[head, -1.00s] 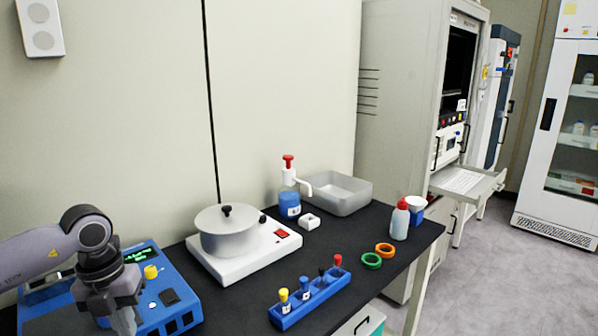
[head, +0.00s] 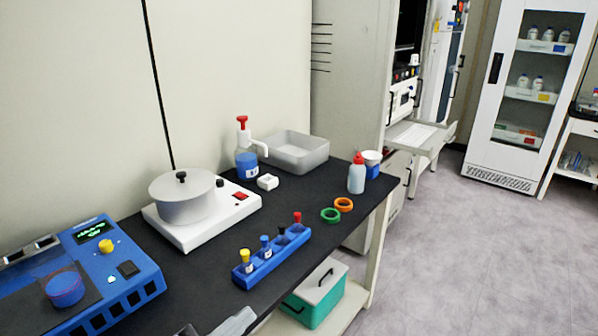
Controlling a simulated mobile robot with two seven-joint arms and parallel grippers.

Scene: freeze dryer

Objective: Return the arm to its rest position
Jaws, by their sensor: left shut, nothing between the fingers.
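My left gripper (head: 237,322) shows only in part at the bottom edge of the head view, as a grey piece in front of the black bench. It is shut and empty, near the front of the bench between the blue instrument (head: 135,278) and the blue tube rack (head: 270,268). The rest of my left arm is mostly out of the picture. My right gripper is not in view.
A hotplate (head: 238,208) bears a grey pot (head: 183,204). Behind are a pump bottle (head: 246,160) and a grey tray (head: 318,156). Green (head: 330,215) and orange rings (head: 344,204) lie near a wash bottle (head: 357,175). A teal-and-white box (head: 318,295) stands below. Floor at right is clear.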

